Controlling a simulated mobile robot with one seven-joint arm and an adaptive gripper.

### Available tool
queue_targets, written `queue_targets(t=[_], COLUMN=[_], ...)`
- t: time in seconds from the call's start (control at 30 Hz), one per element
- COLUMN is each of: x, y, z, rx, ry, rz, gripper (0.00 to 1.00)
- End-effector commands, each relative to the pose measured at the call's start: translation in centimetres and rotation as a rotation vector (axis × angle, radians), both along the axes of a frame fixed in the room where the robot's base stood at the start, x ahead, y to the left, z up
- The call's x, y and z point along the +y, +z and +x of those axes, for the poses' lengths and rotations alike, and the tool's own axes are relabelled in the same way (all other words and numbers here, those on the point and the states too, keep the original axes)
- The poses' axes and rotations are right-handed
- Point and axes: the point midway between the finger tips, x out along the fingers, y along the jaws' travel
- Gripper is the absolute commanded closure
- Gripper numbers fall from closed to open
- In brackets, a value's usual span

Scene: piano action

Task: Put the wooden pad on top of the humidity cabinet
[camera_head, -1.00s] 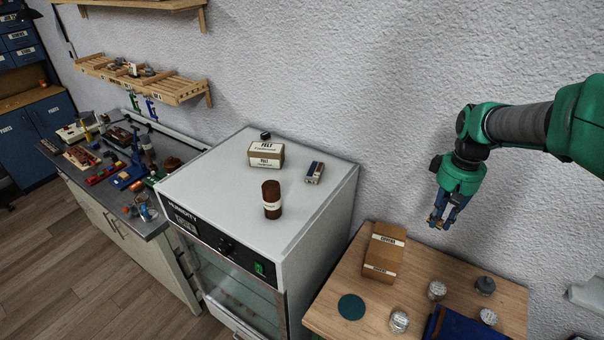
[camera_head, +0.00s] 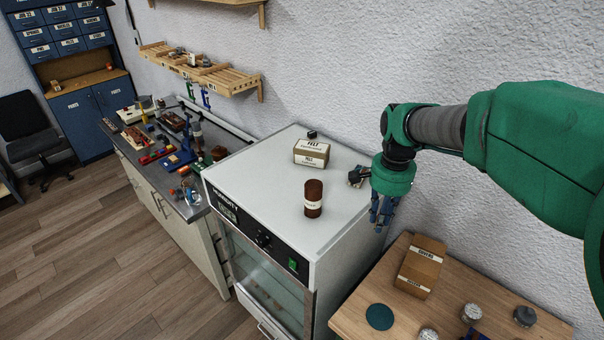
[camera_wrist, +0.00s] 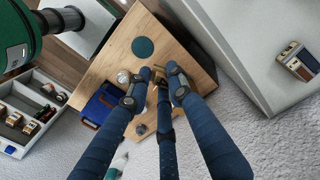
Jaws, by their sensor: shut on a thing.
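The humidity cabinet (camera_head: 262,214) is a white box with a dark labelled front panel and a flat top. My gripper (camera_head: 381,222) hangs fingers-down just right of the cabinet's right edge, above the gap toward the wooden table. In the wrist view my three blue fingers (camera_wrist: 158,80) are drawn together on a small piece, taken to be the wooden pad; the fingers hide most of it, so its shape is unclear. The cabinet top (camera_wrist: 240,35) lies at the upper right of the wrist view.
On the cabinet stand a felt box (camera_head: 311,152), a brown bottle (camera_head: 313,198), a small dark knob (camera_head: 312,134) and a small block (camera_wrist: 297,62). The front of its top is bare. The wooden table (camera_head: 360,295) holds a carton (camera_head: 421,266), a green disc (camera_head: 379,316) and jars.

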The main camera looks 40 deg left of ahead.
Motion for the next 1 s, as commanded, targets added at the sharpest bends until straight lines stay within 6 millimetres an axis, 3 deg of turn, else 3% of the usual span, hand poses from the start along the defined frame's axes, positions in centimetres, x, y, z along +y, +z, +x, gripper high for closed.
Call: queue_targets(t=[0.1,0.3,0.6,1.0], x=[2.1,4.4,4.3,4.3], y=[0.0,0.0,-4.6,-5.1], z=[-1.8,-3.9,-3.8,-3.8], rx=[0.001,0.001,0.003,0.001], ry=[-0.078,-0.184,-0.187,-0.186], rz=[-0.002,-0.004,-0.005,-0.004], gripper=[0.92,0.92,0.92,0.92])
